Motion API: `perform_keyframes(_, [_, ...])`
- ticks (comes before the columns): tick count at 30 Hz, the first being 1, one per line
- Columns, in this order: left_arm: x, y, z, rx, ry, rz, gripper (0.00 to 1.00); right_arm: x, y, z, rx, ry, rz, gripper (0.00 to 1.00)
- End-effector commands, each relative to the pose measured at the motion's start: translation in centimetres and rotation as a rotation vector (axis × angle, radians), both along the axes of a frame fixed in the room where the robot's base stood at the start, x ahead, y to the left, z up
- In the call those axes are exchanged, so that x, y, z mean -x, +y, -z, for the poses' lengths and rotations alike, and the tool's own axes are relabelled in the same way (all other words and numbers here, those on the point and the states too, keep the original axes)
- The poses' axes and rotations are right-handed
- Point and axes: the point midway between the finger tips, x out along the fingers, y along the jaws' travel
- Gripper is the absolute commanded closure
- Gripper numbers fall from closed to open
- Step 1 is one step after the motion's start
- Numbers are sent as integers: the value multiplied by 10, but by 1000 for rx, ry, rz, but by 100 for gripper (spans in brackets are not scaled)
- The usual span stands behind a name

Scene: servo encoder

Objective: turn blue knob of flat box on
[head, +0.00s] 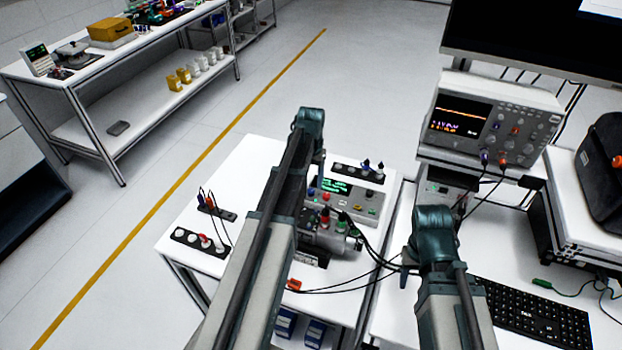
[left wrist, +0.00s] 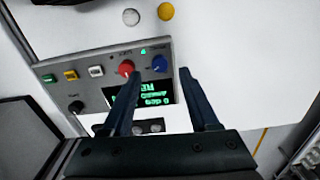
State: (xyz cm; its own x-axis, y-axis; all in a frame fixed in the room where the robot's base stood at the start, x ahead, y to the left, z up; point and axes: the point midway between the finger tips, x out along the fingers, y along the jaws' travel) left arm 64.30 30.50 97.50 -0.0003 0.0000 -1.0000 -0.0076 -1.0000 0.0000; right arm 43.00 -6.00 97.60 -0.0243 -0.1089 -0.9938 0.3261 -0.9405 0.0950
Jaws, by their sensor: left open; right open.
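The flat box (head: 368,203) is a grey panel with a lit green display on the white table in the head view, partly covered by my left arm. In the left wrist view its face (left wrist: 185,52) shows the blue knob (left wrist: 159,63), a red knob (left wrist: 127,68), a black knob (left wrist: 76,107) and small coloured buttons. My left gripper (left wrist: 160,74) is open above the box, its fingers on either side of the blue knob in the picture; I cannot tell whether they touch it. In the head view my right gripper (head: 408,262) is low at the table's right, with its fingers hardly visible.
A motor unit with cables (head: 325,238) stands just in front of the box. Socket strips (head: 198,241) with plugs lie left and behind. An oscilloscope (head: 490,118) and a keyboard (head: 535,318) are to the right. The table's left back area is clear.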

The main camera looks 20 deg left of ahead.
Motion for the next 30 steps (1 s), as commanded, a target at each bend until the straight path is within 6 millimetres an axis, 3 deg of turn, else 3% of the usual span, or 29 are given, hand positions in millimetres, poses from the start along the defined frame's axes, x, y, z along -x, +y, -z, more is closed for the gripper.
perform_keyframes(1, [0,0,-16,0,0,0,39,0,0,-16,0,0,0,50])
perform_keyframes(15, [0,0,-88,0,0,0,39,0,0,-88,-1,0,1,50])
perform_keyframes(21, [0,0,-99,0,0,0,39,0,0,-99,-1,0,5,50])
perform_keyframes(30, [0,0,-98,0,0,0,39,0,0,-98,-1,0,5,50])
